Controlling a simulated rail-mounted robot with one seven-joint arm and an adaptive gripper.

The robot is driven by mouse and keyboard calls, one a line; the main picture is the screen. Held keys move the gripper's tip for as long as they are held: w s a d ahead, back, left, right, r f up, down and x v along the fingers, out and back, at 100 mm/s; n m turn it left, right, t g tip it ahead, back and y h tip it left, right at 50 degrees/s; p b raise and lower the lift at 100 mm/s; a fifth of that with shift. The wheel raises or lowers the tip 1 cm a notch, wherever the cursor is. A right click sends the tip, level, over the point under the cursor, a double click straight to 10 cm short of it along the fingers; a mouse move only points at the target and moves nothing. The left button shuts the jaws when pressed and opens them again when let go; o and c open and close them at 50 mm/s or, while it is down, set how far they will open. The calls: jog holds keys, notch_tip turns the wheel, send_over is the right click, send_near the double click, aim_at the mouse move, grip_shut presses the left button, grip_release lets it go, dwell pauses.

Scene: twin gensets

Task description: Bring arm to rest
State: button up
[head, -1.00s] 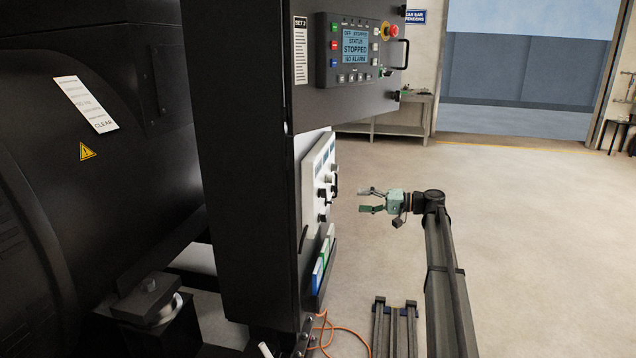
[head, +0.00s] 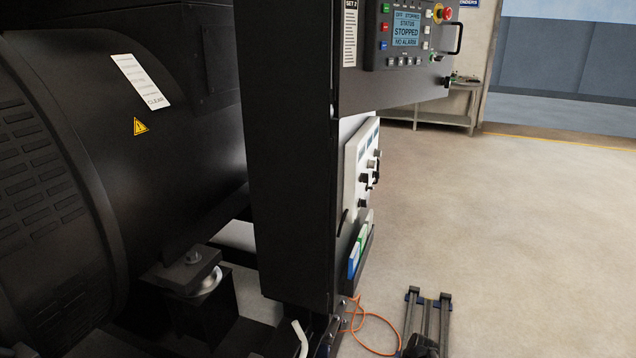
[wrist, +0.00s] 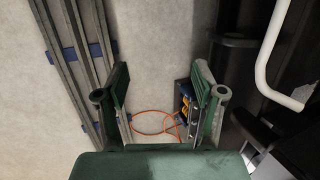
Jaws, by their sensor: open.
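My gripper (wrist: 160,82) shows in the wrist view as two green fingers standing apart, with nothing between them. Floor, part of an orange cable (wrist: 155,123) and a dark rail (wrist: 75,60) lie beyond the fingers. My gripper is outside the head view. A small dark shape at the bottom edge of the head view, over the rails, may be part of my arm; I cannot tell.
The black control cabinet (head: 290,150) stands mid-view, with a panel reading STOPPED (head: 407,30). A dark generator (head: 110,190) is at left. A pale curved bar (wrist: 268,55) is close at right in the wrist view. Open floor (head: 530,230) lies right.

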jog(key=s+a+f+n+g+h, duration=0.1)
jog(key=s+f+g, duration=0.1)
jog(key=s, duration=1)
jog(key=s+a+f+n+g+h, duration=0.1)
jog(key=s+f, duration=0.4)
jog(key=s, duration=0.8)
jog(key=s+a+f+n+g+h, duration=0.1)
jog(key=s+f+g+h, duration=0.1)
jog(key=s, duration=1)
jog(key=shift+s+a+f+n+g, duration=0.3)
jog(key=shift+a+f+g, duration=0.1)
jog(key=shift+f+g, duration=0.35)
